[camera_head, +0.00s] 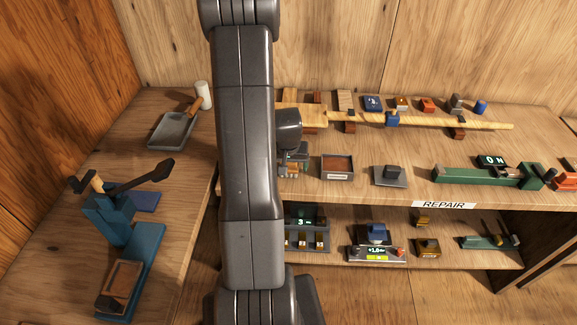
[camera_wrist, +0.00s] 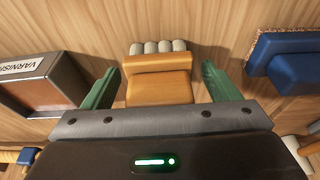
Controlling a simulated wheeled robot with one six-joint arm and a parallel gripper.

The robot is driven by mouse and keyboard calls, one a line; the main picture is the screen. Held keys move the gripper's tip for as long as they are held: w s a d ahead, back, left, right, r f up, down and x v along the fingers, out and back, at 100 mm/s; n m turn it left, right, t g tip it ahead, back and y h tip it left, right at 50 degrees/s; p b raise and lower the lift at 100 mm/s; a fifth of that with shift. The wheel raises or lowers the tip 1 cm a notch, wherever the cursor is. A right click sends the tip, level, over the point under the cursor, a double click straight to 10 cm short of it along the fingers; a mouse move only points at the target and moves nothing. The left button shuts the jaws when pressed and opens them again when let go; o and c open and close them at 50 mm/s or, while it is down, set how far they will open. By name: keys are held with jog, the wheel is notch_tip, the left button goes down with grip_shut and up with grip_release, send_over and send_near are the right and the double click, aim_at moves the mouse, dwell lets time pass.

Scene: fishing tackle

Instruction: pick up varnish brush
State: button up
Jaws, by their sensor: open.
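In the wrist view, a block-shaped piece with an orange-tan wooden body and several pale rounded tufts at its far end, which looks like the varnish brush (camera_wrist: 159,86), lies on the wooden surface. My gripper (camera_wrist: 158,72) is open, with one green finger on each side of the brush. Gaps show between the brush and both fingers. The brush's near end is hidden behind the gripper's body. In the head view, my gripper (camera_head: 292,165) is low over the bench, and my arm hides most of the area around it.
A tray labelled VARNISH (camera_wrist: 38,84) stands close to the left finger, and a blue block (camera_wrist: 290,65) lies close to the right one. In the head view, the varnish tray (camera_head: 338,167), a grey stand (camera_head: 391,178) and a long rod (camera_head: 430,121) occupy the bench.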

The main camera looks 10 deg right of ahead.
jog(key=shift+c, duration=0.4)
jog(key=c, duration=1)
notch_tip(320, 180, up, 10)
jog(key=shift+r+b, duration=0.1)
jog(key=shift+b, duration=0.45)
jog(key=shift+o, duration=0.6)
